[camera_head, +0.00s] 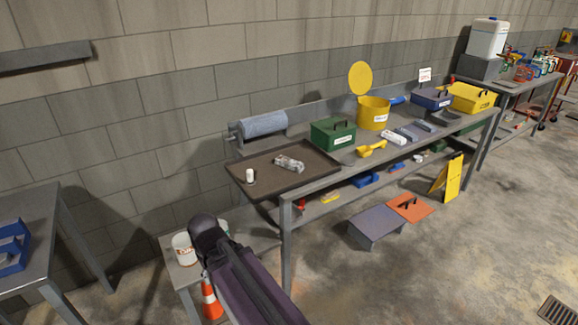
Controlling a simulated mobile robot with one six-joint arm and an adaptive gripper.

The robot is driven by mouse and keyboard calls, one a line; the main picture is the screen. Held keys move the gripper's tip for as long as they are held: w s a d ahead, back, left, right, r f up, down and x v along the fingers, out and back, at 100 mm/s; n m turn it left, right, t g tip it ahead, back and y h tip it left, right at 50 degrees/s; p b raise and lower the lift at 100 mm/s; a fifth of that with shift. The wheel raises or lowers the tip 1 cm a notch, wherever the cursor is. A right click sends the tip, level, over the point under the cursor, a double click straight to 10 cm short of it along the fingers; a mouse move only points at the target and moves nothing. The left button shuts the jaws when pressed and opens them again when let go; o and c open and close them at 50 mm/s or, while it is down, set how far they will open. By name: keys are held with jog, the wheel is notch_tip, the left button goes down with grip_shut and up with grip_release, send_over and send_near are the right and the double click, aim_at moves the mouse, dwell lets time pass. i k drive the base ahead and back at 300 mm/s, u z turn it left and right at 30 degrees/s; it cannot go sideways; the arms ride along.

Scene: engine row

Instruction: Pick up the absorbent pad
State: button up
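I cannot tell for sure which thing is the absorbent pad. On the long bench, a white and grey piece (393,138) lies in a row with a blue-grey flat piece (408,133) and darker flat pieces behind it. A blue-grey roll (264,124) sits on a holder at the bench's left end. A crumpled grey-white item (289,163) lies on the brown tray (262,183). My arm rises from the bottom middle, in front of the bench and apart from these things. My gripper's fingers are not in view.
A small white container (250,176) stands on the tray. A green box (333,134), yellow bin (373,112) and yellow scoop (371,149) stand on the bench. White tins (184,248) and an orange cone (211,299) are near my arm. A grey step (376,224) stands on the floor.

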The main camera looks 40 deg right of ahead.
aim_at(290, 164)
jog(key=z, duration=0.3)
jog(key=i, duration=1)
